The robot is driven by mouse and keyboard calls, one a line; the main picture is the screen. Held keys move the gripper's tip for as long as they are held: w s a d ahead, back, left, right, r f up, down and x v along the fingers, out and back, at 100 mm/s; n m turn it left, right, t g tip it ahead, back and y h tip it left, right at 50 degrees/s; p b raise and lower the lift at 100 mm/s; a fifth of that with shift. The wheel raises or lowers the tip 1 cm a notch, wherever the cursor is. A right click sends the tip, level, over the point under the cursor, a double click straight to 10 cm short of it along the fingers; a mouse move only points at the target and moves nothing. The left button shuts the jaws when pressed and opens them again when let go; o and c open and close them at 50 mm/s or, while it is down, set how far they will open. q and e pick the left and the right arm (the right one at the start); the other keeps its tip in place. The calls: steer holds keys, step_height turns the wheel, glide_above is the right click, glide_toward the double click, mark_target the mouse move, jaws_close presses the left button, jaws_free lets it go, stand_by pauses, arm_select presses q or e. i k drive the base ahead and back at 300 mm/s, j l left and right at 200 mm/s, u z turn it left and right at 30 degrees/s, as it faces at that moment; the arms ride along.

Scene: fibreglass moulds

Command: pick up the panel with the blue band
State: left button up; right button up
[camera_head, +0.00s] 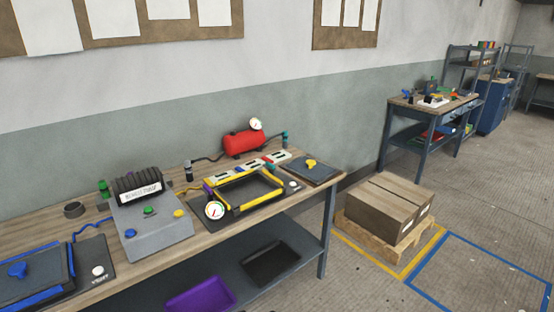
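Neither of my grippers shows in the head view. I cannot tell whether the blue there is a band on the panel or part of the mould. A second dark panel with a yellow knob (325,172) lies flat at the bench's right end. No other panel with a clear blue band can be made out.
The wooden workbench (110,283) holds a yellow-edged mould (263,204), a grey control box (150,230) and a red tank (244,144). Purple (200,297) and black (270,263) trays lie on its lower shelf. Cardboard boxes (385,212) stand on a pallet to the right.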

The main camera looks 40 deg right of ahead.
mark_target(256, 164)
steer(key=i+l, duration=0.15)
steer(key=l, duration=0.2)
steer(key=i+l, duration=0.2)
steer(key=l, duration=0.2)
steer(key=i+l, duration=0.15)
steer(key=l, duration=0.2)
steer(key=i+l, duration=0.15)
steer(key=l, duration=0.25)
steer(key=i+l, duration=0.15)
steer(key=l, duration=0.2)
